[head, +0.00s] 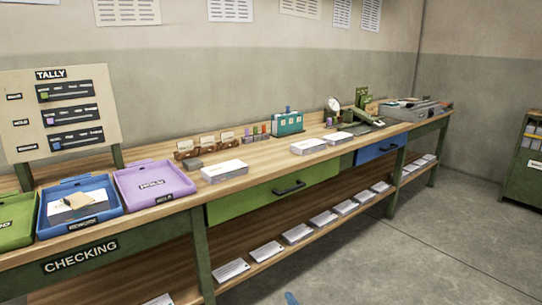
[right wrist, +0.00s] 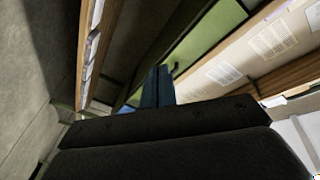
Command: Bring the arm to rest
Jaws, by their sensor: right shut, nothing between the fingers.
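My right gripper (right wrist: 163,72) shows in the right wrist view as two blue fingers close together, shut with nothing between them. In the head view only a small blue tip of the right gripper (head: 290,297) shows at the bottom edge, over the floor in front of the bench. It is apart from the bench and everything on it. The rest of my right arm is out of the head view. My left gripper is in neither view.
A long wooden bench (head: 255,178) runs along the wall, with a green drawer (head: 250,200), blue drawer (head: 378,148) and lower shelf of paper stacks. Purple (head: 178,191), blue (head: 113,200) and green trays stand at left. A green cabinet (head: 522,180) stands right. The floor (head: 400,260) is clear.

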